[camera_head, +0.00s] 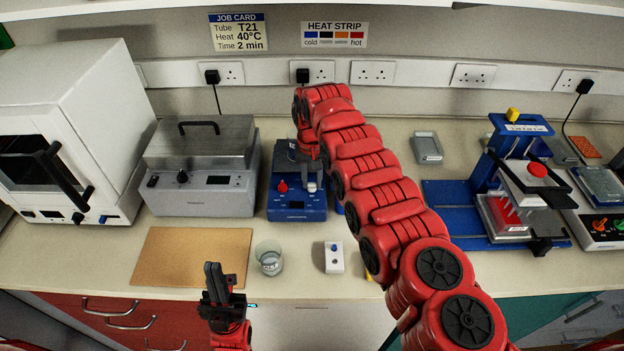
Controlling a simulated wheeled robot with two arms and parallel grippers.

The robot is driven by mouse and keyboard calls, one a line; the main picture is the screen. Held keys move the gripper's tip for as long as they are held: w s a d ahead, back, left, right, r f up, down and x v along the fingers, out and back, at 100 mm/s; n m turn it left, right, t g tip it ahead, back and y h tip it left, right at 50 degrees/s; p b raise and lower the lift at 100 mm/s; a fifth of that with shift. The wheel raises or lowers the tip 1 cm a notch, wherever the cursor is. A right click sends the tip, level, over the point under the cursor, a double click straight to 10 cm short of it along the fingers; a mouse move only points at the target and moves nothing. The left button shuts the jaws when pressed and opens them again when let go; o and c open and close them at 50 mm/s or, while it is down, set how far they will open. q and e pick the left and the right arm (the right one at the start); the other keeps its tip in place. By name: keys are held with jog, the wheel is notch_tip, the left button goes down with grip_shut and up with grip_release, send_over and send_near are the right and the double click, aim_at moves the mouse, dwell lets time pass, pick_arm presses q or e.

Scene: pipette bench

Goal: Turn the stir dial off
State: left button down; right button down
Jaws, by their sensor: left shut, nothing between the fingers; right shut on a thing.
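A blue bench device (297,208) stands at the middle of the bench, with a red dial (282,187) on its left front and a pale grey-white knob (312,187) on its right. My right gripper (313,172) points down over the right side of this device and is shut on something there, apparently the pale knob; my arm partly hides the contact. A white device at the far right has an orange dial (600,225) and a green dial. No dial label is readable, so I cannot tell which is for stirring. My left gripper (217,285) is shut and empty near the bench's front edge.
A grey lidded bath (203,185) and a white oven (75,115) stand at left. A brown board (192,255), a glass beaker (269,258) and a small white box (334,257) lie in front. A blue press (470,205) stands right of my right arm.

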jog(key=shift+f+n+b, duration=0.2)
jog(key=shift+n+b, duration=0.3)
jog(key=shift+b, duration=0.25)
jog(key=n+b, duration=0.3)
jog(key=shift+f+b, duration=0.1)
jog(key=shift+b, duration=0.3)
jog(key=n+b, duration=0.1)
jog(key=n, duration=0.1)
jog(key=shift+n, duration=0.4)
jog(key=shift+s+r+n+b, duration=0.1)
jog(key=shift+r+n+b, duration=0.2)
jog(key=shift+n, duration=0.6)
jog(key=n, duration=0.3)
jog(key=shift+n, duration=0.3)
jog(key=n, duration=0.5)
jog(key=shift+n, duration=0.3)
